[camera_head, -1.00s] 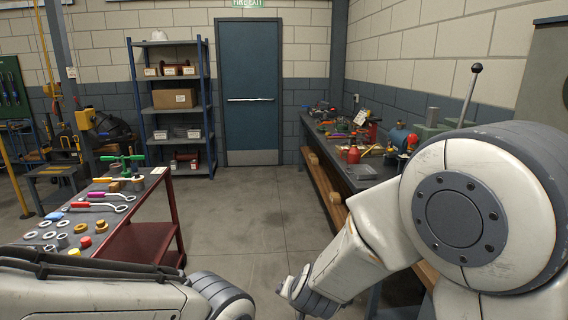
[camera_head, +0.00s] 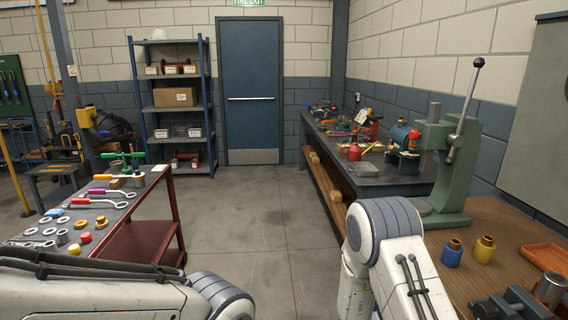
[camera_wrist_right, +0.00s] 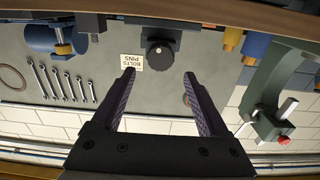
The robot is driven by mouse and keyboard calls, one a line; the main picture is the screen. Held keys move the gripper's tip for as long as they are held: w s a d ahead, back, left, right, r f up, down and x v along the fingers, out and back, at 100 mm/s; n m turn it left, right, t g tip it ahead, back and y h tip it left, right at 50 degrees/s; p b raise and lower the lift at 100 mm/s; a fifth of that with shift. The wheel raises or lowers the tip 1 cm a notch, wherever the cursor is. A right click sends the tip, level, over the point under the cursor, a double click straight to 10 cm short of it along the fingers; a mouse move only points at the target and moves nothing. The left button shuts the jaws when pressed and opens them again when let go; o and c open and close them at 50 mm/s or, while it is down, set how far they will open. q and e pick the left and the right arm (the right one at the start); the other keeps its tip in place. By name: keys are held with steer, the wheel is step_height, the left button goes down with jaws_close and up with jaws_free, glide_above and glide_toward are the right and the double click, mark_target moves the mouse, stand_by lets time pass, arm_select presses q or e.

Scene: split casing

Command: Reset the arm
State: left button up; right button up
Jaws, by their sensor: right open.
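My right arm (camera_head: 384,240) comes in at the lower right of the head view, bent, beside the wooden bench; its gripper is hidden there. In the right wrist view my right gripper (camera_wrist_right: 160,76) is open, its two dark fingers apart with nothing between them. Beyond the fingertips are a label reading BOLTS PINS (camera_wrist_right: 132,62) and a dark round-knobbed part (camera_wrist_right: 160,50). My left arm (camera_head: 100,295) lies across the lower left of the head view; its gripper is out of sight.
A green press (camera_head: 442,170) stands on the wooden bench (camera_head: 430,250) with yellow (camera_head: 483,249) and blue (camera_head: 452,253) parts and an orange tray (camera_head: 547,257). A red cart (camera_head: 140,245) with tools stands at left. The floor (camera_head: 260,230) between is clear.

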mark_target(479, 313)
steer(key=shift+w+d, duration=0.2)
steer(key=shift+d, duration=1.75)
steer(key=shift+w+d, duration=0.15)
steer(key=shift+d, duration=1.8)
jaws_close()
steer(key=shift+m+b, duration=0.3)
jaws_free()
steer(key=a, duration=0.6)
steer(key=shift+s, duration=0.25)
steer(key=shift+w, duration=0.1)
